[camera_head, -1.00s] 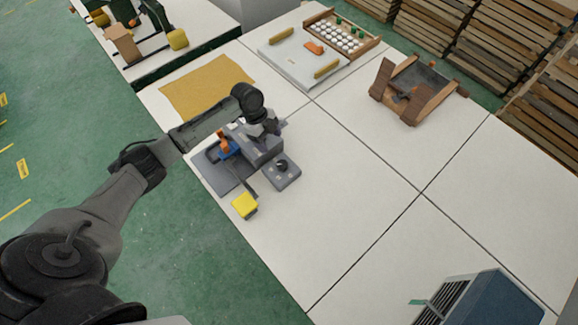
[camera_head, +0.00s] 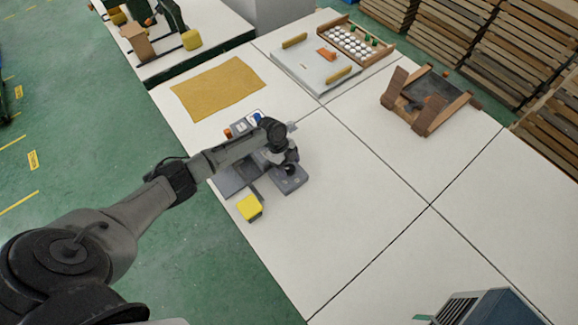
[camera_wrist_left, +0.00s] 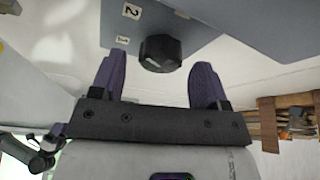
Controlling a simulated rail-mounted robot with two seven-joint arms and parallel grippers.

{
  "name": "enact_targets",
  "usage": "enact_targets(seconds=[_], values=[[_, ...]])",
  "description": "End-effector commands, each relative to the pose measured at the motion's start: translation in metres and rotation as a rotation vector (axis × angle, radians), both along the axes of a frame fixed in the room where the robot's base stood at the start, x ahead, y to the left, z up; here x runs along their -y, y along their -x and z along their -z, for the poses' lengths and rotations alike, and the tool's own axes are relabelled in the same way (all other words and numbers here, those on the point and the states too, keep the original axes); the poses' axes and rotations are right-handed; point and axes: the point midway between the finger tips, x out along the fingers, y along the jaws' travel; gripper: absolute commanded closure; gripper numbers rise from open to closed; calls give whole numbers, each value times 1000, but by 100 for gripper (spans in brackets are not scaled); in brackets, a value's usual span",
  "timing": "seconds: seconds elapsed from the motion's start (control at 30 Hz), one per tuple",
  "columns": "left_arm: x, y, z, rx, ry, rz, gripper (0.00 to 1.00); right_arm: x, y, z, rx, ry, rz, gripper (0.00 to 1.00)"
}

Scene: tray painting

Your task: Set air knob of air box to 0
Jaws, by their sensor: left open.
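The air box (camera_head: 294,184) is a small grey box on the white table in the head view, next to a larger grey device. Its air knob (camera_wrist_left: 160,53) is black and faceted in the left wrist view, on a blue-grey face (camera_wrist_left: 221,28) with labels "2" and "1" beside it. My left gripper (camera_wrist_left: 160,72) is open, with one purple finger on each side of the knob; I cannot tell whether they touch it. In the head view my left gripper (camera_head: 287,162) is over the air box and mostly hides the knob. My right gripper is not in view.
A yellow block (camera_head: 249,208) sits in front of the grey device, near the table edge. A tan sheet (camera_head: 218,88), a white tray (camera_head: 312,68) and a brown wooden stand (camera_head: 427,98) lie farther back. The middle of the table is clear.

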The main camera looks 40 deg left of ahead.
Motion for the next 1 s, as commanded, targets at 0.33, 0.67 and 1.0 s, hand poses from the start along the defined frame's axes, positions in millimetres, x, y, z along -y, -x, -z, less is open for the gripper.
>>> enact_targets(seconds=[0.33, 0.67, 1.0], values=[[4, 0, 10, 1, 0, 1, 31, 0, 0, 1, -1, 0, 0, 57], [4, 0, 9, 0, 0, 1, 48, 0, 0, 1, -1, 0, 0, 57], [4, 0, 9, 0, 0, 1, 80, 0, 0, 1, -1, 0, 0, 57]])
